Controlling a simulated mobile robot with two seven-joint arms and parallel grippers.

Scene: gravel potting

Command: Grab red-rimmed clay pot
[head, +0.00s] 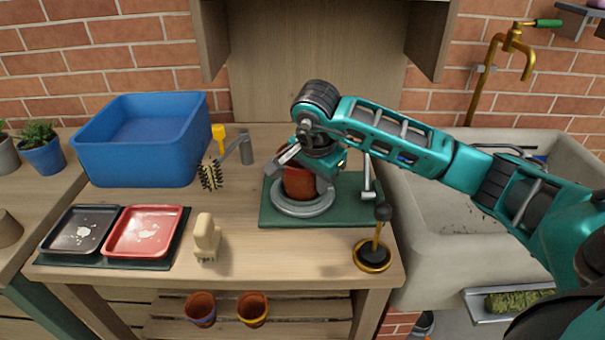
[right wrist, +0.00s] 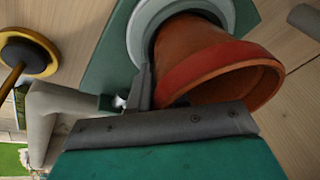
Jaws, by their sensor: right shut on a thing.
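The red-rimmed clay pot (head: 299,184) sits upright in a grey ring (head: 303,207) on a green mat (head: 348,208), right of the table's middle. In the right wrist view the pot (right wrist: 205,58) shows its red rim band and open mouth, with its base inside the grey ring (right wrist: 146,22). My right gripper (head: 305,166) is over the pot from above and is shut on its rim side. In the right wrist view one finger (right wrist: 146,88) lies against the rim; the other finger is hidden. My left gripper is not in view.
A blue bin (head: 140,160) stands back left. A brush (head: 210,176), black and red trays (head: 145,230), a beige tool (head: 206,238) and a black-gold plunger-like tool (head: 373,254) surround the mat. Two pots (head: 252,309) sit on the shelf below. A sink (head: 460,220) is right.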

